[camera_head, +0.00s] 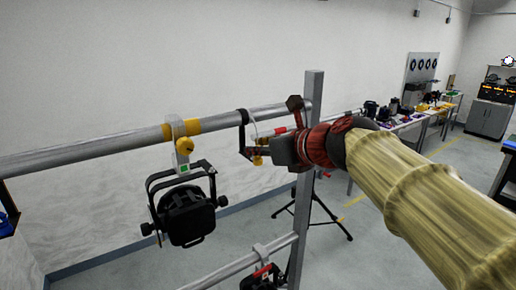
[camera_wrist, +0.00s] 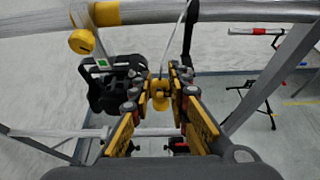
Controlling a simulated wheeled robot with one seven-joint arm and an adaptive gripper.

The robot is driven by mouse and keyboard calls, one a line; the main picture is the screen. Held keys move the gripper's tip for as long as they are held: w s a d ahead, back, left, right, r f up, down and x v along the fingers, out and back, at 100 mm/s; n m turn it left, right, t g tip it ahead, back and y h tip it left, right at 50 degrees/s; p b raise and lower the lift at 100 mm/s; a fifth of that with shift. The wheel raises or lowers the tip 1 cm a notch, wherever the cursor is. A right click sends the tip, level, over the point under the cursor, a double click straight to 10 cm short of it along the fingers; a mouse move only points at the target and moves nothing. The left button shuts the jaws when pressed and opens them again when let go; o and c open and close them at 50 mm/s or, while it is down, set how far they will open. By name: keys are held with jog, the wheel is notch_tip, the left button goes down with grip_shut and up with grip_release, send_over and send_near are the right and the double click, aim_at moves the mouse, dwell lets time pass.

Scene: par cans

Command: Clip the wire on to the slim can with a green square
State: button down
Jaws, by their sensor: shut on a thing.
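The slim black can with a green square on its clamp hangs from the upper rail, left of my gripper in the head view (camera_head: 187,215). It also shows at the left of the wrist view (camera_wrist: 108,92). A yellow knob sits on its clamp. My gripper (camera_head: 256,152) is beside the can, just below the rail and apart from the can. In the wrist view its jaws (camera_wrist: 160,92) are shut on a small yellow end piece of the wire. The thin pale wire (camera_wrist: 167,42) runs up from the jaws towards the rail. Its upper end is unclear.
The upper rail (camera_head: 90,150) has yellow bands near the clamp. A black strap (camera_head: 242,135) hangs from it close to my gripper. A grey upright post (camera_head: 313,220) stands by my wrist. A lower rail (camera_head: 225,270) carries another can (camera_head: 262,280).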

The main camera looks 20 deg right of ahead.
jog(key=shift+f+b, duration=0.95)
jog(key=shift+f, duration=0.45)
jog(key=shift+w+a+f+p, duration=0.2)
jog(key=shift+w+a+p, duration=1.6)
jog(key=shift+w+a, duration=0.75)
jog(key=shift+w+a+f+p, duration=0.15)
jog(key=shift+w+a+p, duration=1.65)
jog(key=shift+w+a, duration=0.75)
jog(key=shift+s+a+t+b, duration=0.1)
jog(key=shift+t+b, duration=0.2)
jog(key=shift+b, duration=1.15)
jog(key=shift+s+f, duration=0.1)
jog(key=shift+f, duration=0.25)
